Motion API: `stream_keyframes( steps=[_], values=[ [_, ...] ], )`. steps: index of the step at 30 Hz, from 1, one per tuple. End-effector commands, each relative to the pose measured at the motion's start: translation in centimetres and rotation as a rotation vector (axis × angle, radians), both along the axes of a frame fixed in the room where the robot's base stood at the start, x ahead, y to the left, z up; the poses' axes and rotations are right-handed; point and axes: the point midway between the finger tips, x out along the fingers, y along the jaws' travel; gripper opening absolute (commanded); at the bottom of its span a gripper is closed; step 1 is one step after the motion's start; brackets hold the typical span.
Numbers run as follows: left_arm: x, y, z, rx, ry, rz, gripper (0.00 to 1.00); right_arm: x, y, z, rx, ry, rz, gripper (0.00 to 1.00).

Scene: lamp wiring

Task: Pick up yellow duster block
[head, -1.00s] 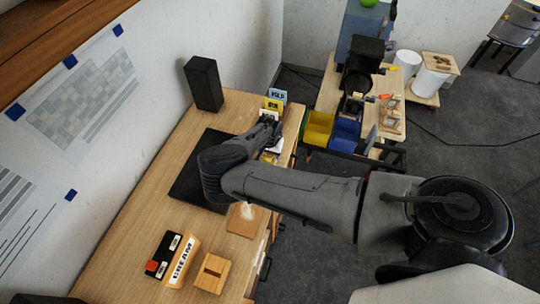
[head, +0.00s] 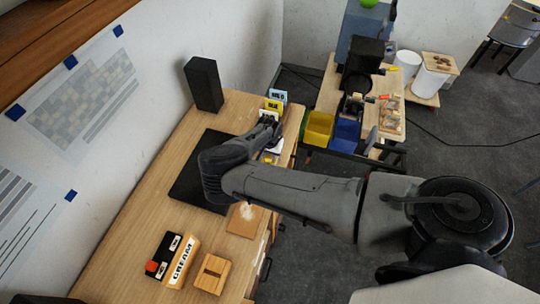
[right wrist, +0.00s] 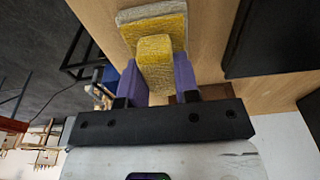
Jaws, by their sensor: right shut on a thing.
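The yellow duster block (right wrist: 155,62) sits between the two purple finger pads of my right gripper (right wrist: 158,76) in the right wrist view. The gripper is shut on it. Just beyond the block lie a flat yellow piece (right wrist: 170,29) and a grey piece (right wrist: 150,11); I cannot tell whether the block touches them. In the head view my right gripper (head: 270,122) is near the far right end of the bench, in front of the small labelled cards, and the held block cannot be made out. My left gripper is not in view.
The wooden bench (head: 135,210) carries a black mat (head: 190,190), a black speaker (head: 203,84), a CREAM block (head: 181,262) and a slotted wooden block (head: 212,273). Yellow (head: 318,128) and blue (head: 345,134) bins stand beyond the bench's right edge.

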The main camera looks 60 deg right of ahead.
Motion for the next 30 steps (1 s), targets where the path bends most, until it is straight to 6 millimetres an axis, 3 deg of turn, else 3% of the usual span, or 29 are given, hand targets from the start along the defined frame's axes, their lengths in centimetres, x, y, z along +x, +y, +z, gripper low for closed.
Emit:
stream_keyframes(
  steps=[8, 14, 21, 30],
  values=[
    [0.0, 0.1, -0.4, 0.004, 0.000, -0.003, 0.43, 0.1, 0.0, 1.1, -0.001, -0.001, 0.000, 0.06],
    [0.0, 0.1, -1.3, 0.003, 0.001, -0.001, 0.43, -0.2, -0.1, 4.3, -0.004, -0.001, -0.003, 0.06],
    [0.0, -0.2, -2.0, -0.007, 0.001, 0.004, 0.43, -5.3, -1.3, 7.1, -0.003, 0.002, -0.005, 0.06],
    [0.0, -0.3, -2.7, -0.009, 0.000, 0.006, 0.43, -9.7, -2.2, 9.9, -0.001, -0.001, -0.003, 0.06]
  ],
)
